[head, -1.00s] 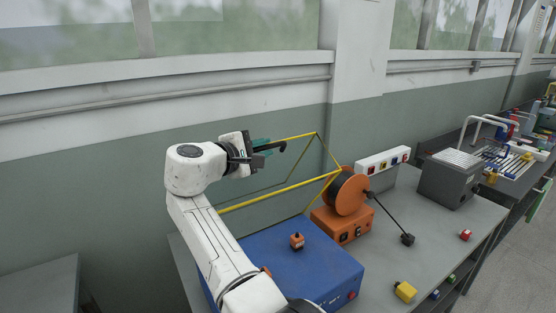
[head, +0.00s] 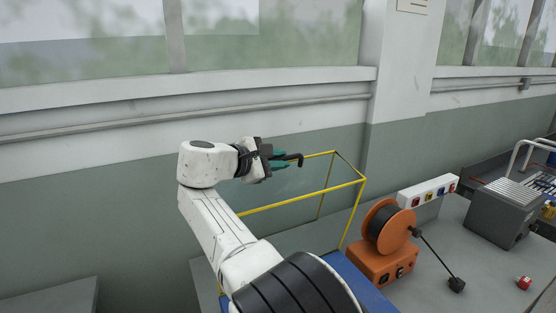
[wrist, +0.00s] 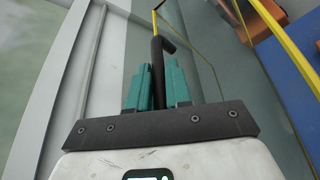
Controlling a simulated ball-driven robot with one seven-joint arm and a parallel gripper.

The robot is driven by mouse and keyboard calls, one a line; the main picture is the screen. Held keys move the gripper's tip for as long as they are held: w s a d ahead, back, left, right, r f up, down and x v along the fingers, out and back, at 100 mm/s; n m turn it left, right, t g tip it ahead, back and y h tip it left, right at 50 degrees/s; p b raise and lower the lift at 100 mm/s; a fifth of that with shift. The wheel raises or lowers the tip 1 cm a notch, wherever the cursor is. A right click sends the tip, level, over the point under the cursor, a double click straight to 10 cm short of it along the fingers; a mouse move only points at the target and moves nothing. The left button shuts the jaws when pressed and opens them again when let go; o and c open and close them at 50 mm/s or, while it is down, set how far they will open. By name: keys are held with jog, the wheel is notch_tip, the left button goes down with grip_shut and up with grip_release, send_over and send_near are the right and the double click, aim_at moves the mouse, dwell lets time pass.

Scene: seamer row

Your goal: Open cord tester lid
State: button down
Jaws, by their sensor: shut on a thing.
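The cord tester is a blue box (head: 372,294), mostly hidden behind my arm in the head view; its blue side also shows in the wrist view (wrist: 285,62). Its lid (head: 300,203) is a clear panel in a yellow frame, standing raised above the box. My gripper (head: 285,162) is at the lid's upper left side, with teal fingers shut on the lid's black handle (head: 298,157). In the wrist view the handle (wrist: 158,70) runs between the two fingers (wrist: 156,88), and yellow frame bars lie beyond it. The hinge side is hidden.
An orange cord reel (head: 385,228) on an orange base stands right of the tester. The wall is close behind.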

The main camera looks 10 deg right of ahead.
jog(key=shift+f, duration=0.15)
jog(key=c, duration=1.4)
grip_release()
jog(key=shift+a, duration=0.1)
jog(key=b+v, duration=0.2)
jog(key=v, duration=0.8)
jog(key=shift+s+a, duration=0.25)
jog(key=shift+a, duration=0.05)
jog(key=shift+a, duration=0.1)
